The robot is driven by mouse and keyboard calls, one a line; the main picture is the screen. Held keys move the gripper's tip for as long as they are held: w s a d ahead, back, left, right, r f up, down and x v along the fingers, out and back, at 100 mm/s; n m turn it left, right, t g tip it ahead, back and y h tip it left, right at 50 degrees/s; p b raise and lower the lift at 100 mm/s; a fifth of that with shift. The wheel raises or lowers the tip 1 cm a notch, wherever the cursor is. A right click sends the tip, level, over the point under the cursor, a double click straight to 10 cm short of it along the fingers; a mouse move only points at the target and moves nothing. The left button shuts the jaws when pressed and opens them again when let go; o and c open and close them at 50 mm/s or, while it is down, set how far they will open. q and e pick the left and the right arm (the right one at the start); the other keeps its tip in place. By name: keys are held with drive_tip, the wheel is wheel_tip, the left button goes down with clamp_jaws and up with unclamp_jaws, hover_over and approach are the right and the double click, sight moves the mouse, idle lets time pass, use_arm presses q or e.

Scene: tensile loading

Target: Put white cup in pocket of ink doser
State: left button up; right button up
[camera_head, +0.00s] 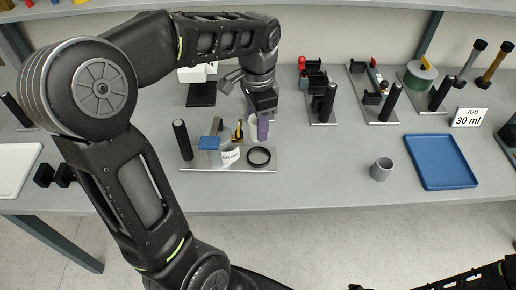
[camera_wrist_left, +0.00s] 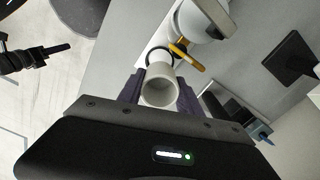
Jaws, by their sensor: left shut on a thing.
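My left gripper (camera_head: 262,132) is shut on the white cup (camera_wrist_left: 160,86), with its purple-grey fingers on both sides of the cup. In the head view the fingers mostly hide the cup. The ink doser (camera_head: 228,170) is a grey plate with a black post, a blue part, a yellow lever and a white label. Its black ring (camera_head: 259,156) looks like the pocket and appears empty. The gripper holds the cup above and behind the ring. In the left wrist view the ring (camera_wrist_left: 165,52) shows partly behind the cup. My right gripper (camera_wrist_left: 40,57) seems to show at the left edge, too unclear to judge.
A grey cup (camera_head: 381,170) stands near the table's front edge, left of a blue tray (camera_head: 440,162). Other stations (camera_head: 318,98) with black posts stand at the back. A "JOB 30 ml" sign (camera_head: 468,117) stands at right. The table between doser and grey cup is clear.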

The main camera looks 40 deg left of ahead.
use_arm(q)
wheel_tip(320, 180, down, 5)
drive_tip(key=shift+f, duration=0.1)
drive_tip(key=shift+f, duration=2.3)
